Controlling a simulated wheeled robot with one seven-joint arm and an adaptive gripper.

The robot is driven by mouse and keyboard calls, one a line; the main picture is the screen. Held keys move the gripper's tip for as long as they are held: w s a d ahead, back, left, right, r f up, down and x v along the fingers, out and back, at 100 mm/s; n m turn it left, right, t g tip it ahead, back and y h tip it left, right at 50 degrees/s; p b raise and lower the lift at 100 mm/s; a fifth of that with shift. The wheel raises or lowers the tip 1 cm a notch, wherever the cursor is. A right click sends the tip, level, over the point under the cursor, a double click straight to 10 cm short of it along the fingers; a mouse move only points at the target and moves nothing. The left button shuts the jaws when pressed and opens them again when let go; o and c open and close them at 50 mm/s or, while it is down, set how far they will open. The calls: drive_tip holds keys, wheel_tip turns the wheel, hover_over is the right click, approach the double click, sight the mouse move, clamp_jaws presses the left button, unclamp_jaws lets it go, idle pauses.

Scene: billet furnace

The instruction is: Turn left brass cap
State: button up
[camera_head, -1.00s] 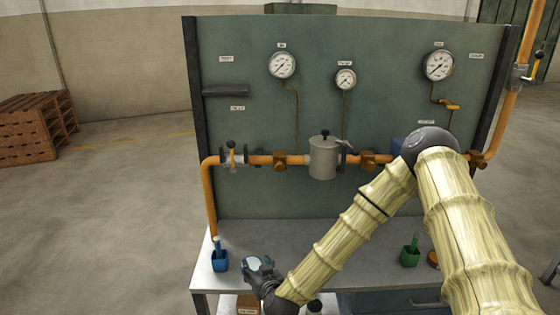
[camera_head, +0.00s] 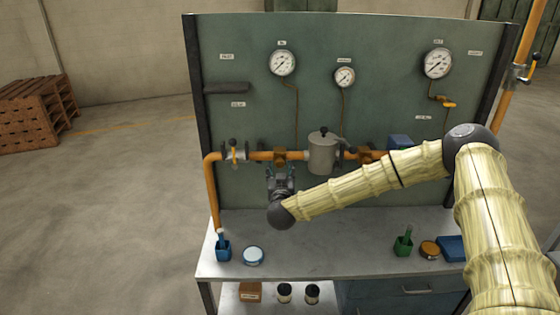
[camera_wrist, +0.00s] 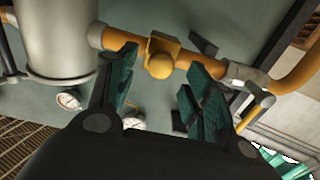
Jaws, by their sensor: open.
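The left brass cap (camera_head: 280,157) is on a brass fitting of the orange pipe, left of the grey filter pot (camera_head: 322,153). My gripper (camera_head: 281,172) is raised to just below and in front of it. In the wrist view the rounded brass cap (camera_wrist: 160,65) shows between my two open teal-padded fingers, beyond their tips, with no visible contact. The jaws hold nothing. In the head view my gripper partly overlaps the lower part of the fitting.
A second brass fitting (camera_head: 364,156) is right of the pot. A lever valve (camera_head: 234,151) is at the left. Open room lies between bench and pipe.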

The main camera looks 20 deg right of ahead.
sight(280, 165)
drive_tip(key=shift+p+x, duration=0.7)
drive_tip(key=shift+x, duration=1.4)
drive_tip(key=c, duration=1.1)
